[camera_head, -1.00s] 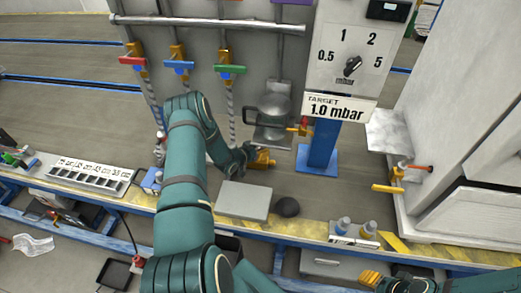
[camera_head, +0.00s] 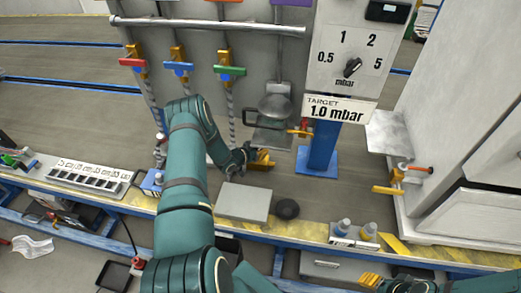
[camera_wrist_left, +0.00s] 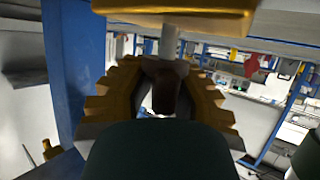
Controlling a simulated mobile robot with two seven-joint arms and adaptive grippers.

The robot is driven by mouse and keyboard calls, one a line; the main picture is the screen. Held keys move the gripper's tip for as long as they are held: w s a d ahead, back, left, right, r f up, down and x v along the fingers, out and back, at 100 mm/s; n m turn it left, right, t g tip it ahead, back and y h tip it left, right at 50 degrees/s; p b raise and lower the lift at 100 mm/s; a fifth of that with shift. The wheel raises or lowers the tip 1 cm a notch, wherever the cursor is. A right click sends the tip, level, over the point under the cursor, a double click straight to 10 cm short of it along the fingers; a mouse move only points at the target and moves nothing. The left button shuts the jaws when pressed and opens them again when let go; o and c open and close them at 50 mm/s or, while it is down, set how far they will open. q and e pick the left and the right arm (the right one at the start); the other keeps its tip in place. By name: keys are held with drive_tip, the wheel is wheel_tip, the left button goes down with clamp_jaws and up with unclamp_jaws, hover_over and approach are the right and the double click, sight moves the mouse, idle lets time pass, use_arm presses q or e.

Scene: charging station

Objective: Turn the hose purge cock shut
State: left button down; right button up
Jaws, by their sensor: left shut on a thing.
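My left gripper (camera_head: 262,158) reaches in below the grey panel, its yellow fingers low in front of the round metal pan. In the left wrist view the stepped brass-coloured fingers (camera_wrist_left: 165,95) are shut on a dark reddish-brown handle (camera_wrist_left: 166,92). A grey stem joins the handle to a yellow body (camera_wrist_left: 185,15) at the top. I cannot tell for sure that this is the purge cock. In the head view a small brass fitting with an orange-red part (camera_head: 303,132) sits just right of the gripper. My right gripper (camera_head: 370,280) is at the bottom edge; its opening is unclear.
Three hose taps, red (camera_head: 132,62), blue (camera_head: 179,66) and green (camera_head: 230,71), hang on the panel. A gauge post (camera_head: 340,70) reads target 1.0 mbar. A grey plate (camera_head: 243,203) and a black knob (camera_head: 287,209) lie in front. Another brass valve (camera_head: 398,180) stands right.

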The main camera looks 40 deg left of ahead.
use_arm(q)
drive_tip(key=shift+s+d+m+g+h, duration=0.15)
drive_tip(key=shift+m+g+h, duration=0.2)
drive_tip(key=shift+m+h, duration=0.6)
drive_tip(key=shift+w+d+m+g+h, duration=0.1)
drive_tip(key=shift+m+g+h, duration=0.25)
drive_tip(key=shift+m+h, duration=0.6)
drive_tip(key=shift+s, duration=0.1)
drive_tip(key=c, duration=1)
unclamp_jaws()
drive_tip(key=shift+n, duration=0.3)
